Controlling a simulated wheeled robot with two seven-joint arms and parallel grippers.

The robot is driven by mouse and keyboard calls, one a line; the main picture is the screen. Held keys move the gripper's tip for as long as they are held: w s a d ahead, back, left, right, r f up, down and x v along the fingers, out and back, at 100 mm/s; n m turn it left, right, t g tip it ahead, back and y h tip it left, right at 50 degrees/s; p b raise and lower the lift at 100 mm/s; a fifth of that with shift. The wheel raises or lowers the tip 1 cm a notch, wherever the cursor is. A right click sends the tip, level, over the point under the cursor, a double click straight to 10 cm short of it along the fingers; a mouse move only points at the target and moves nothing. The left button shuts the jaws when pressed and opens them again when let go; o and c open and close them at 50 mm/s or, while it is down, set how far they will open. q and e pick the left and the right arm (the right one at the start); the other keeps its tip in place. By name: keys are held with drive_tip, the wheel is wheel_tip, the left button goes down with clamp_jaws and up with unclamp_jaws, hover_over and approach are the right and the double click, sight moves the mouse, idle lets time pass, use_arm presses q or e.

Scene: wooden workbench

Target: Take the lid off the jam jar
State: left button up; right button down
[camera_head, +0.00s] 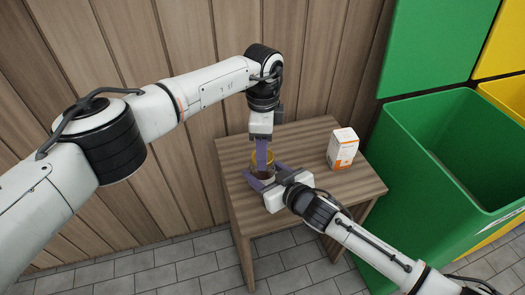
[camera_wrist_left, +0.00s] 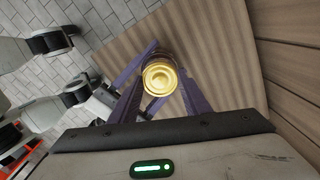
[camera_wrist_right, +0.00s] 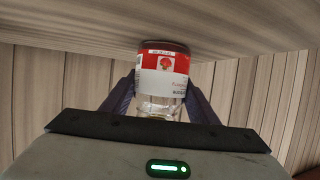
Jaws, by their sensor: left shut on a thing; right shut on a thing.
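The jam jar (camera_head: 265,175) is near the middle of the wooden bench, mostly hidden by my grippers. In the right wrist view the jar (camera_wrist_right: 164,75) shows a red and white label and clear glass. My right gripper (camera_head: 268,177) is shut on the jar's body from the side, a finger on each side. The gold lid (camera_wrist_left: 160,78) shows between the fingers of my left gripper (camera_head: 262,160), which comes from above and is shut on it. I cannot tell whether the lid is still touching the jar.
A white and orange box (camera_head: 342,149) stands on the bench (camera_head: 312,145), right of the jar. A green bin (camera_head: 440,150) is close to the bench's right side, with a yellow bin (camera_head: 508,95) beyond it. A wooden plank wall (camera_head: 150,200) is behind and left.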

use_arm(q)
drive_tip(key=shift+r, duration=0.7)
drive_tip(key=shift+r, duration=0.1)
drive_tip(key=shift+r, duration=1.9)
use_arm(e)
drive_tip(key=c, duration=0.6)
unclamp_jaws()
